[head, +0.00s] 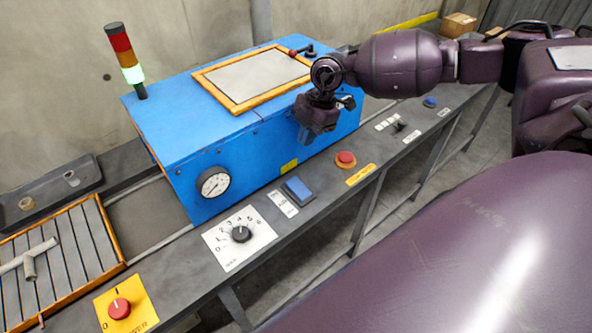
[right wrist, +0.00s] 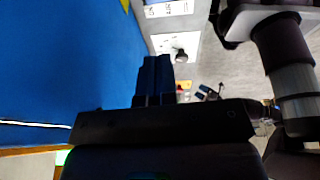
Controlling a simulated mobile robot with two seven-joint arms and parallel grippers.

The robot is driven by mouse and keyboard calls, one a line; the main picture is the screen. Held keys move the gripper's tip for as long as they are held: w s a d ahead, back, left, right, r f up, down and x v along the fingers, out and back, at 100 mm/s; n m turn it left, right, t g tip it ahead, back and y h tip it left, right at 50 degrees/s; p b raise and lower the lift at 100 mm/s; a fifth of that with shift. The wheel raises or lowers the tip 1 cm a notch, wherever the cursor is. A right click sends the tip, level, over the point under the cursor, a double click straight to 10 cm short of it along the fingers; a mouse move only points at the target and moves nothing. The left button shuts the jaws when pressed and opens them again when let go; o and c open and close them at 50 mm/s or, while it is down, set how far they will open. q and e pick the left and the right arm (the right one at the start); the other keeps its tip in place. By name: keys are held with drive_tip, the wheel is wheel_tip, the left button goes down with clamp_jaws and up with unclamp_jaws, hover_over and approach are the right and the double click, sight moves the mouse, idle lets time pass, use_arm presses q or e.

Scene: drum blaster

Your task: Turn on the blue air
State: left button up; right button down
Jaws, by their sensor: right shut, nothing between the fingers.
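Two blue controls on the grey front ledge may be the blue air control: a rectangular blue button (head: 297,190) beside a white label, and a small round blue button (head: 430,101) farther right. The label writing is too small to read. My right gripper (head: 308,132) is shut and empty, in front of the blue machine box (head: 265,150), above the ledge and apart from both buttons. Its closed fingers (right wrist: 158,72) show in the right wrist view, where neither blue button can be made out clearly. My left gripper is not in view.
The ledge also holds a red button (head: 345,159), a black numbered dial (head: 240,233), a red knob on a yellow plate (head: 119,308) and a black switch (head: 400,126). A gauge (head: 213,183) sits on the box. A signal tower (head: 127,60) shows a lit green lamp.

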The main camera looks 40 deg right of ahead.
drive_tip(key=shift+d+r+m, duration=0.1)
drive_tip(key=shift+d+m, duration=0.2)
approach(293, 183)
drive_tip(key=x, duration=0.5)
drive_tip(key=shift+s+a+f+b, duration=0.1)
drive_tip(key=shift+a+f+b, duration=0.2)
drive_tip(key=shift+f, duration=0.5)
